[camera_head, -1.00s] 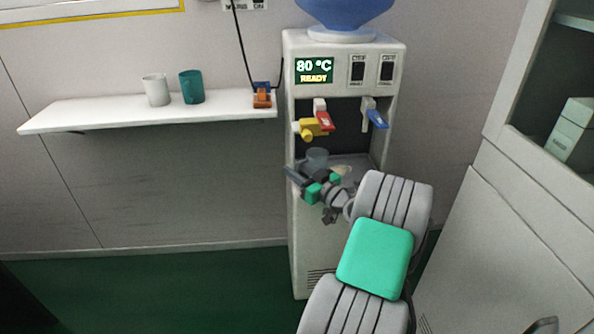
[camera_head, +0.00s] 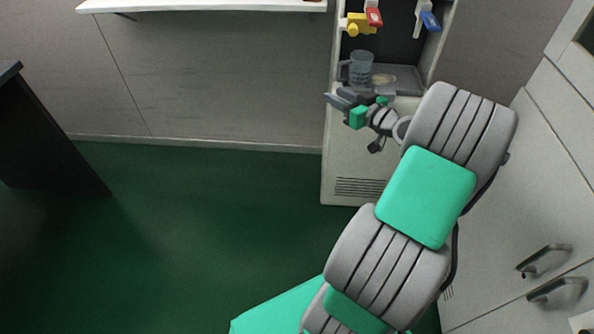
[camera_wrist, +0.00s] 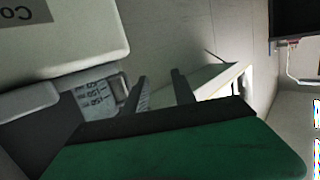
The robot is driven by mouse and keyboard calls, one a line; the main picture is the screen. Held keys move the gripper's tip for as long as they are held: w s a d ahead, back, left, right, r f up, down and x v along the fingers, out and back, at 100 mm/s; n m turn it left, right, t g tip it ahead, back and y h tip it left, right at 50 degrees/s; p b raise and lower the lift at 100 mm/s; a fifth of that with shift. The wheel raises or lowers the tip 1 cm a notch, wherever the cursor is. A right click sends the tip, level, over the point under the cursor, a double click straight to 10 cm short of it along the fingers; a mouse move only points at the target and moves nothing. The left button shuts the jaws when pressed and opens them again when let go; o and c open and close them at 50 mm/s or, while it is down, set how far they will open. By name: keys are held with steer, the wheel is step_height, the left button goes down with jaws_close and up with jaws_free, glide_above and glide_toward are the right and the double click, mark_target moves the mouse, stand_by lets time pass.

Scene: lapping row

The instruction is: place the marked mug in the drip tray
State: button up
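A grey-blue, see-through mug (camera_head: 361,68) stands upright at the left end of the drip tray (camera_head: 408,82), under the yellow tap. Its handle points left. In the wrist view a pale mug with dark printed marks (camera_wrist: 98,93) lies left of the fingers, its handle facing them. My gripper (camera_head: 334,97) is in front of the mug and lower in the picture, seemingly apart from it. In the wrist view the two dark fingers of my gripper (camera_wrist: 160,90) stand apart with nothing between them.
The dispenser (camera_head: 343,155) has a yellow tap (camera_head: 357,25) with a red lever and a blue-lever tap (camera_head: 429,20) above the tray. A white shelf (camera_head: 205,5) is at top left, a cabinet (camera_head: 535,190) at right.

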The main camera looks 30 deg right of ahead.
steer(key=s+a+f+n+g, duration=0.1)
steer(key=a+f+g, duration=0.15)
steer(key=a, duration=0.55)
steer(key=s+a+f+g, duration=0.1)
steer(key=a+g, duration=0.3)
steer(key=a, duration=0.3)
steer(key=s+a+f+n+g, duration=0.1)
steer(key=s+a+f+g, duration=0.15)
steer(key=a, duration=0.55)
steer(key=s+a+m+g+h, duration=0.1)
steer(key=s+a+g, duration=0.1)
steer(key=s, duration=0.6)
steer(key=s+a+f+m+g+h, duration=0.1)
steer(key=s+a+m+g, duration=0.1)
steer(key=s, duration=0.6)
steer(key=shift+a+m+g+h, duration=0.3)
steer(key=shift+a+g+h, duration=0.1)
